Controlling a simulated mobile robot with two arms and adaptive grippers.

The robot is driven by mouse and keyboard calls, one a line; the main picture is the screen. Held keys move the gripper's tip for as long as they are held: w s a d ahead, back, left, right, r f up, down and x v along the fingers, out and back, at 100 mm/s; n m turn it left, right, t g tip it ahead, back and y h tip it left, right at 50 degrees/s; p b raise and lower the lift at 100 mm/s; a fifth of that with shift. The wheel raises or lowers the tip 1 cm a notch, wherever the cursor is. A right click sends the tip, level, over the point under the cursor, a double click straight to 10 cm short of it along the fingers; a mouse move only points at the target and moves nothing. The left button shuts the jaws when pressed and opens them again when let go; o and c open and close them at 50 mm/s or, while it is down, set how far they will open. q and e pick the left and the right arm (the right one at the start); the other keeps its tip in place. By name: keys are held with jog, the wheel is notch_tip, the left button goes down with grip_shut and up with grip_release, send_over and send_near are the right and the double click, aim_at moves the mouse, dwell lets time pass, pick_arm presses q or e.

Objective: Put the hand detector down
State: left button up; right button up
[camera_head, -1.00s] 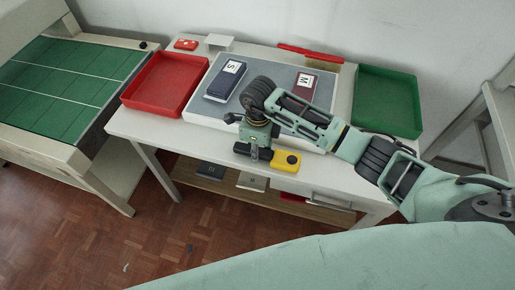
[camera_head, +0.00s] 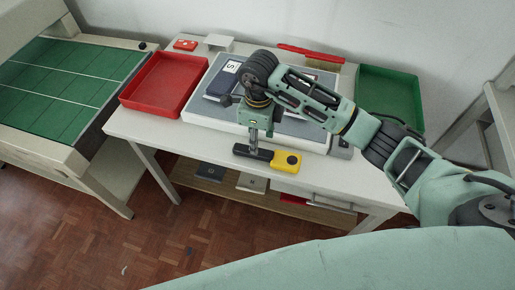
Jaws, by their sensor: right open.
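The hand detector (camera_head: 285,161), yellow with a dark handle (camera_head: 246,151), lies at the front edge of the white table (camera_head: 160,131). My right gripper (camera_head: 254,143) is open just above the handle end of the detector. Whether its fingertips touch the handle cannot be told. My left gripper is out of view.
A grey pad in a white tray (camera_head: 205,112) holds a dark blue folded garment (camera_head: 221,82) marked S; my arm hides much of the pad. A red tray (camera_head: 164,82) is on the left, a green tray (camera_head: 392,98) on the right. A lower shelf holds folded items.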

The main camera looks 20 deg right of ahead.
notch_tip(320, 180, up, 6)
jog(key=shift+f+b, duration=0.15)
jog(key=shift+b, duration=0.35)
